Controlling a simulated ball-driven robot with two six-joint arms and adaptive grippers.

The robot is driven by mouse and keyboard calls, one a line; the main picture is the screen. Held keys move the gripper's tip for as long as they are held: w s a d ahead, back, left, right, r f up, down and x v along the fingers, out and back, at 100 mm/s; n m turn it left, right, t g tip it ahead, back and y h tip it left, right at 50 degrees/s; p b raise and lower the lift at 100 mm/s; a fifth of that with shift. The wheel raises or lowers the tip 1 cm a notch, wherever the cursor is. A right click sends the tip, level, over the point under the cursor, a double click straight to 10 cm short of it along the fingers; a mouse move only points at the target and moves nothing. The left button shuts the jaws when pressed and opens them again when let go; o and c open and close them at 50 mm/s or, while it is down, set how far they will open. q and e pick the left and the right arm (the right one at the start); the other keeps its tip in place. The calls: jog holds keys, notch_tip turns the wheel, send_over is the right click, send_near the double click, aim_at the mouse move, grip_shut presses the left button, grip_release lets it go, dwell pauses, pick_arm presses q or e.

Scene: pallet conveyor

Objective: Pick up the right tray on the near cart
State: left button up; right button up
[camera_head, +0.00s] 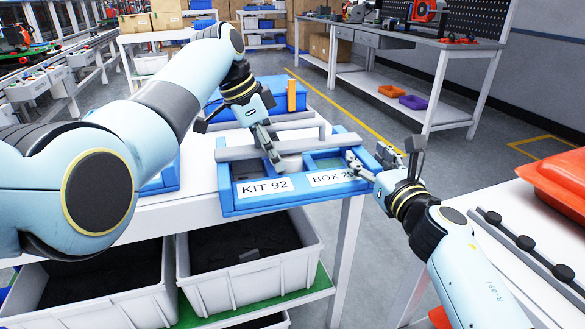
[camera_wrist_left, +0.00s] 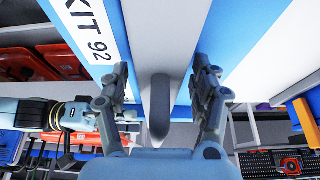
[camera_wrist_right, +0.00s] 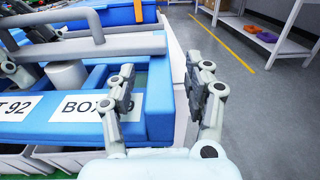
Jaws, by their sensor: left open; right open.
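The right tray (camera_head: 255,207) is blue with white labels reading "KIT 92" and "BOX 29", the second partly covered. It lies on the near cart (camera_head: 195,210) and has a grey bar handle (camera_head: 237,151). My left gripper (camera_head: 272,158) is over the tray at the handle. In the left wrist view its open fingers (camera_wrist_left: 160,88) stand on either side of a grey bar (camera_wrist_left: 160,108), with gaps showing. My right gripper (camera_head: 384,158) is open at the tray's right end. In the right wrist view its fingers (camera_wrist_right: 158,88) flank the tray's right wall (camera_wrist_right: 160,115); contact is unclear.
Another blue tray (camera_head: 163,180) lies to the left, mostly hidden by my left arm. Grey bins (camera_head: 248,272) sit on the cart's lower shelf. A workbench (camera_head: 400,42) stands behind. A white table (camera_head: 515,215) with an orange case (camera_head: 560,178) is at right. Floor between is clear.

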pick_arm(q)
jog(key=c, duration=1.1)
pick_arm(e)
jog(key=c, duration=1.1)
pick_arm(q)
grip_shut()
pick_arm(e)
grip_shut()
jog(key=shift+r, duration=0.1)
